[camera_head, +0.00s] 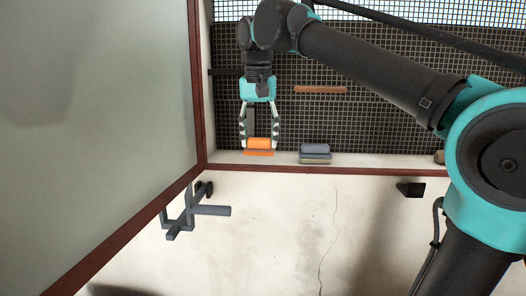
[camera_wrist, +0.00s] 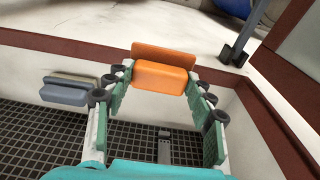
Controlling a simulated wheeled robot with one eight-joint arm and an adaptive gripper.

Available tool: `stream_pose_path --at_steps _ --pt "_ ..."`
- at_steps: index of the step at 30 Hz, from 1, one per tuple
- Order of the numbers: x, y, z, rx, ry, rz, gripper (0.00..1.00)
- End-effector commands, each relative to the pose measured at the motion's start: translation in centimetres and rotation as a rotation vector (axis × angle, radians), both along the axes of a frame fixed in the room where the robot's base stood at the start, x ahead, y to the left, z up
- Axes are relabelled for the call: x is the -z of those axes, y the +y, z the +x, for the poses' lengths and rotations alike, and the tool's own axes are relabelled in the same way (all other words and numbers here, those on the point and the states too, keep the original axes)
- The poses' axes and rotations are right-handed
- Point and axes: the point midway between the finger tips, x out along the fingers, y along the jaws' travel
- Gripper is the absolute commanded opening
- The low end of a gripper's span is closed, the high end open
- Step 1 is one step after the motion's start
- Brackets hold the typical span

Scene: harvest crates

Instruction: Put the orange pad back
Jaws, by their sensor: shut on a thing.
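The orange pad (camera_head: 260,143) is a small rounded block, held between the fingertips of my gripper (camera_head: 261,139). In the wrist view the pad (camera_wrist: 160,77) sits between the two green-lined fingers, level and close to the pale wall. A flat, darker orange plate (camera_wrist: 165,54) shows just behind the pad, and in the head view the plate (camera_head: 258,153) shows just below it. I cannot tell whether pad and plate touch. A grey-blue pad (camera_head: 315,148) sits to the right in the head view, against a tan plate (camera_head: 315,160).
Black mesh (camera_head: 370,125) spans the area behind my gripper, with a reddish-brown bar (camera_head: 320,89) on it. A red-brown frame edge (camera_head: 201,90) stands close on the left. A grey bracket (camera_head: 190,210) with pegs is at the lower left. A black block (camera_head: 410,189) is at the right.

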Motion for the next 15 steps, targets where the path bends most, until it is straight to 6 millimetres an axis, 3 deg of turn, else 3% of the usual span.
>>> stream_pose_path --at_steps 6,15 --pt "0.0 -0.2 5.4 0.003 0.0 -0.001 0.12" --pt "0.2 -0.4 10.5 0.001 0.0 -0.001 0.12"
